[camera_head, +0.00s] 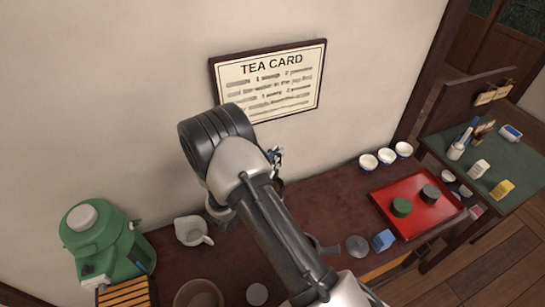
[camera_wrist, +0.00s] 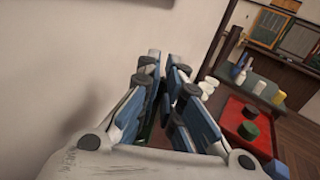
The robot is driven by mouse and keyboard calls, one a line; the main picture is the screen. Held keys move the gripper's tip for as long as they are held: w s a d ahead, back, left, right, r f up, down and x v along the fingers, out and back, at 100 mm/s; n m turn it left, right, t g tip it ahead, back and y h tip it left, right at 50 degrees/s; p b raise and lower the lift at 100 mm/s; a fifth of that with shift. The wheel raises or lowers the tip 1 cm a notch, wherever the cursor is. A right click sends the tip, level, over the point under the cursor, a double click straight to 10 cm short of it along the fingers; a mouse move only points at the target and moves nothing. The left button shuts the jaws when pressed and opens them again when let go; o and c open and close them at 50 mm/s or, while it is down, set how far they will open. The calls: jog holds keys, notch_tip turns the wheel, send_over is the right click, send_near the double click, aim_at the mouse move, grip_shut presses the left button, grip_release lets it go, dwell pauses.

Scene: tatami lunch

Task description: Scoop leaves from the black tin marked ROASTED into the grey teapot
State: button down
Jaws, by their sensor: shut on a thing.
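My gripper (camera_head: 275,156) is raised in front of the wall, largely hidden behind my arm in the head view. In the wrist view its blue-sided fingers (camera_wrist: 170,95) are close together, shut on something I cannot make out. A red tray on the right holds a dark-topped tin (camera_head: 431,193) and a green-topped tin (camera_head: 401,207); both also show in the wrist view, the dark one (camera_wrist: 251,111) behind the green one (camera_wrist: 248,131). No ROASTED label is readable. A dark grey piece (camera_head: 326,248) shows beside my arm, perhaps part of the teapot. My gripper is away from all these.
The red tray (camera_head: 383,197) lies on the dark table. A green dispenser (camera_head: 93,245), white pitcher (camera_head: 192,231) and brown bowl (camera_head: 198,294) stand at left. A grey disc (camera_head: 357,246) and blue box (camera_head: 384,239) lie before the tray. White cups (camera_head: 386,157) stand behind it.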

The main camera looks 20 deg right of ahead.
jog(key=shift+f+b, duration=3.6)
jog(key=shift+f, duration=1.2)
jog(key=shift+r+p, duration=1.3)
jog(key=shift+r, duration=0.75)
jog(key=shift+r+p, duration=1.65)
jog(key=shift+r, duration=0.75)
